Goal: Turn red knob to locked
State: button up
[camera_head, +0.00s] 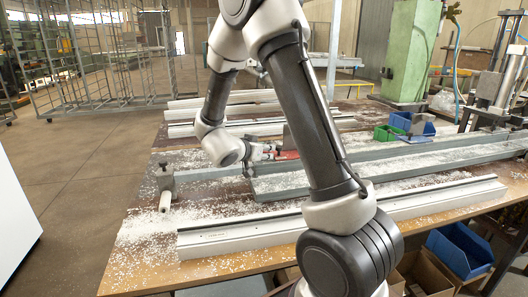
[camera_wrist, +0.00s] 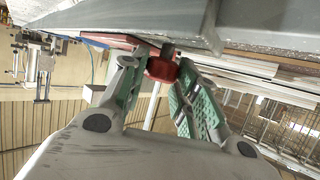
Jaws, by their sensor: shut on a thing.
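The red knob (camera_wrist: 162,68) sits on a short dark stem under a grey metal beam (camera_wrist: 120,14) in the wrist view. My gripper (camera_wrist: 155,66) has its green-padded fingers on either side of the knob and is shut on it. In the head view my gripper (camera_head: 268,152) reaches in low over the bench, beside a red patch (camera_head: 288,155); my arm partly hides this area. I cannot tell from either view whether the knob stands at locked.
The wooden bench (camera_head: 140,270) is strewn with white chips. Long metal profiles (camera_head: 240,236) lie across it. A grey post clamp (camera_head: 166,180) stands at the left. Green (camera_head: 388,133) and blue (camera_head: 412,122) bins and a green column (camera_head: 410,50) are at the back right.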

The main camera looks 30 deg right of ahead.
jog(key=shift+w+m+g, duration=0.1)
jog(key=shift+m+g, duration=0.2)
jog(key=m+g+h, duration=0.1)
jog(key=m+g, duration=0.1)
jog(key=g, duration=0.1)
jog(key=shift+w+a+m, duration=0.1)
jog(key=shift+w+m, duration=0.05)
jog(key=shift+m, duration=0.25)
jog(key=m+g, duration=0.4)
jog(key=g, duration=0.1)
jog(key=shift+w+f+m, duration=0.1)
jog(key=shift+w+m, duration=0.15)
jog(key=shift+m, duration=0.05)
jog(key=m+g, duration=0.2)
jog(key=m+g+y, duration=0.1)
jog(key=m+g, duration=0.1)
jog(key=g, duration=0.1)
jog(key=shift+w+y, duration=0.2)
jog(key=shift+y, duration=0.1)
jog(key=shift+w+d+m+g+y, duration=0.1)
jog(key=shift+d+m+g+y, duration=0.05)
jog(key=shift+m+g+y, duration=0.75)
jog(key=shift+w+d+m+g+y, duration=0.1)
jog(key=shift+m+g+y, duration=0.5)
jog(key=shift+m+g, duration=0.45)
jog(key=shift+m, duration=0.35)
jog(key=shift+s, duration=0.1)
jog(key=o, duration=0.7)
